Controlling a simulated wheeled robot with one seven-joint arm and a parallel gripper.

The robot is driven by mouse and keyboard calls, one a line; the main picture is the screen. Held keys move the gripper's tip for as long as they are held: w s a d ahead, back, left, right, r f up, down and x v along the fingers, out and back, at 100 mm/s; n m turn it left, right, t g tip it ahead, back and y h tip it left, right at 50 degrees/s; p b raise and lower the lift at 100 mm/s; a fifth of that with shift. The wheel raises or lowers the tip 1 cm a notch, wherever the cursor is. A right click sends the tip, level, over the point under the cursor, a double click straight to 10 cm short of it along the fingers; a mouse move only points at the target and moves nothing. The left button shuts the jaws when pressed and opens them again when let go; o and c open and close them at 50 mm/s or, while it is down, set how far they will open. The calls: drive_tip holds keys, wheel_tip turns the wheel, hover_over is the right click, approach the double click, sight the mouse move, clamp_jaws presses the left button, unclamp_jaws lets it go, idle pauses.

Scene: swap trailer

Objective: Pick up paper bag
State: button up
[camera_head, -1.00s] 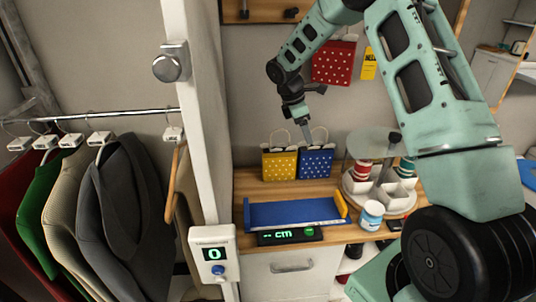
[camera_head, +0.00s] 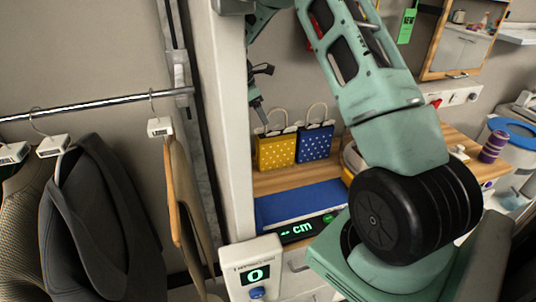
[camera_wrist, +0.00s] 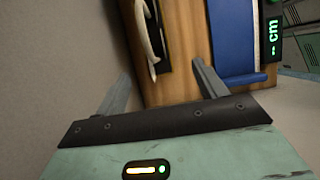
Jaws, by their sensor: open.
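A yellow paper bag (camera_head: 277,152) with white dots stands upright on the wooden counter. A blue dotted paper bag (camera_head: 315,143) stands just right of it; both have pale loop handles. In the head view, my gripper (camera_head: 262,108) is above the yellow bag's left side, close to its handle. In the wrist view, my gripper's two fingers (camera_wrist: 160,88) are apart with nothing between them. A dark bag opening with a white handle (camera_wrist: 152,42) lies just beyond them; its colour is unclear, so I cannot tell which bag it is.
A blue tray (camera_head: 300,202) and a green-lit cm display (camera_head: 297,230) lie in front of the bags. A white post (camera_head: 231,130) stands left of them. Jackets (camera_head: 100,195) hang at the left. My arm hides part of the counter's right side.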

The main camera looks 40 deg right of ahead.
sight(265, 134)
drive_tip(key=shift+w+a+f+b, duration=0.1)
drive_tip(key=shift+w+f+b, duration=0.15)
drive_tip(key=shift+f, duration=0.2)
drive_tip(key=shift+w+a+f+b, duration=0.15)
drive_tip(key=shift+f+b, duration=0.1)
drive_tip(key=shift+f, duration=0.2)
drive_tip(key=shift+d+f, duration=0.15)
drive_tip(key=shift+f, duration=0.05)
drive_tip(key=shift+p+x, duration=1.25)
drive_tip(key=shift+x, duration=2.2)
drive_tip(key=shift+w, duration=0.1)
drive_tip(key=c, duration=1.4)
